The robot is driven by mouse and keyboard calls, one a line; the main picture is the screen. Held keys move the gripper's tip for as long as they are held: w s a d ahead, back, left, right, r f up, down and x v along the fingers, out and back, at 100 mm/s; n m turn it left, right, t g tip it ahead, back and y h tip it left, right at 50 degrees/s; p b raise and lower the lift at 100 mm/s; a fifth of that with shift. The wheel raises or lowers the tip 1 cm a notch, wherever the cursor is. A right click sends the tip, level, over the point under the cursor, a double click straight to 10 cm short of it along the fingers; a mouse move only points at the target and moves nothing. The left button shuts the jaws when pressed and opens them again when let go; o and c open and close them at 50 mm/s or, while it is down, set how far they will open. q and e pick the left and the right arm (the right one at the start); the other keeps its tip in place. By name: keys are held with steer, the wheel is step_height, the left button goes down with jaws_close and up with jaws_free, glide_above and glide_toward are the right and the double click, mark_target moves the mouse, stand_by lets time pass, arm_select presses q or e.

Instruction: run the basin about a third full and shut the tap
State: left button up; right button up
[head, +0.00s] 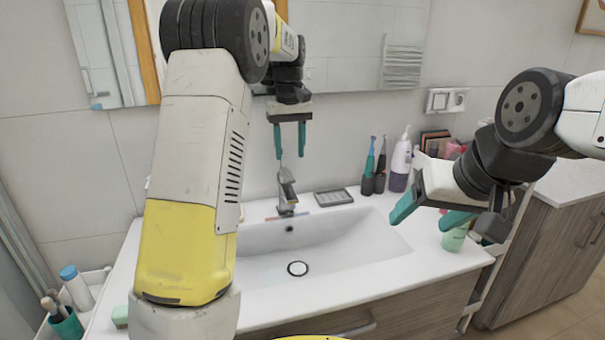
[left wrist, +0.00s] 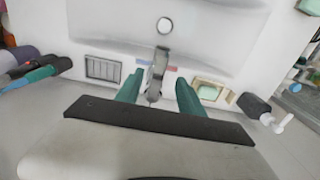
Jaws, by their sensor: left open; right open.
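The white basin (head: 345,240) is set in the counter, and I see no water in it. The grey metal tap (head: 286,192) stands at the basin's back edge, with no stream visible. My left gripper (head: 289,156) is open and points down above the tap. In the left wrist view the tap (left wrist: 158,70) appears between the open fingers (left wrist: 158,84), with no clear contact. My right gripper (head: 428,214) is open and empty over the counter's right side.
A grey slotted dish (head: 333,197) lies right of the tap. Dark toothbrush holders (head: 373,184) and a pump bottle (head: 400,168) stand at the back right. A green cup (head: 455,238) is below my right gripper. A mirror (head: 345,45) hangs behind. The space over the basin is clear.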

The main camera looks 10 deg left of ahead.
mark_target(291, 178)
arm_select(q)
step_height(291, 178, down, 8)
steer(key=shift+r, duration=0.2)
jaws_close()
stand_by(1.5)
